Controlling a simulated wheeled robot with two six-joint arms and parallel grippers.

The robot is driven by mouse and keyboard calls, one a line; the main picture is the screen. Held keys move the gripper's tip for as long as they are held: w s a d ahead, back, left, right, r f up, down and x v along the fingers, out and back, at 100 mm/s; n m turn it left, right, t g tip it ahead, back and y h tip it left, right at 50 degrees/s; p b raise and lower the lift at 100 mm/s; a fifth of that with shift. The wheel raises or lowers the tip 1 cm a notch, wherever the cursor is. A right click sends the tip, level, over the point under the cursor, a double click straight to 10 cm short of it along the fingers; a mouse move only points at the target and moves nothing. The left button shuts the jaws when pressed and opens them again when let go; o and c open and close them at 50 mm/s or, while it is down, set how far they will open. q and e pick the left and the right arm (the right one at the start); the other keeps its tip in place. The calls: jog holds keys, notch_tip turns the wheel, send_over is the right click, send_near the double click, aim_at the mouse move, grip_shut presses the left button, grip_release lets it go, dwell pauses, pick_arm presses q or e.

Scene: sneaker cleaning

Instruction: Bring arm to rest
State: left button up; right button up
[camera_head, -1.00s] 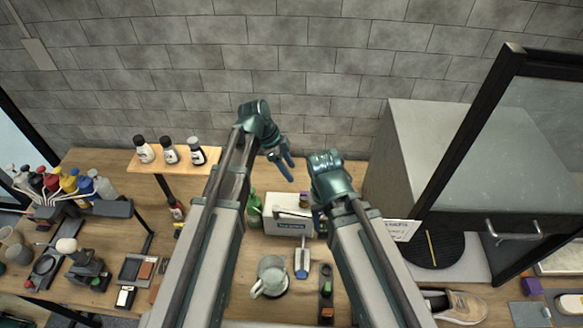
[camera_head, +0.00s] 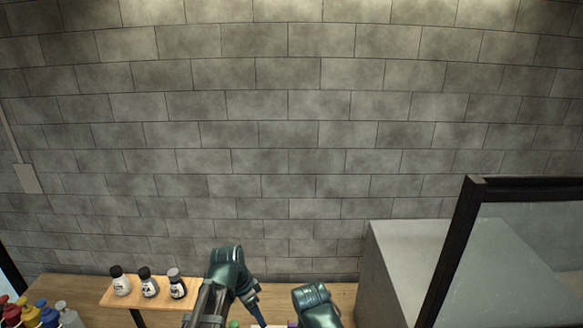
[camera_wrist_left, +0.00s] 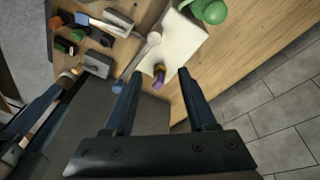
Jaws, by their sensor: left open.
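My left gripper (camera_head: 258,316) shows at the bottom of the head view, its blue fingers pointing down and cut by the frame edge. In the left wrist view its two fingers (camera_wrist_left: 160,78) are apart, with nothing held between them. A white box (camera_wrist_left: 180,42) and a small purple item (camera_wrist_left: 159,73) show beyond the fingertips. My right arm's green wrist (camera_head: 316,305) is beside the left one at the bottom of the head view. The right fingers are hidden there. Blue finger-like parts show at the left of the left wrist view, but their opening is unclear.
A wooden shelf (camera_head: 131,299) with three small bottles stands left of my arms. Coloured bottles (camera_head: 40,316) sit at the far left. A grey cabinet (camera_head: 410,262) and a black-framed glass panel (camera_head: 520,260) stand right. A green bottle (camera_wrist_left: 208,10) is near the white box.

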pick_arm(q)
jog(key=s+a+n+y, duration=0.3)
jog(key=s+a+n, duration=0.4)
jog(key=n, duration=0.4)
jog(key=s+d+f+m+b, duration=0.4)
jog(key=d+f+b, duration=0.7)
jog(key=f+b, duration=0.4)
jog(key=shift+s+f+g+y, duration=0.3)
jog(key=shift+s+f+y, duration=0.1)
jog(key=shift+s, duration=0.3)
jog(key=shift+r, duration=0.15)
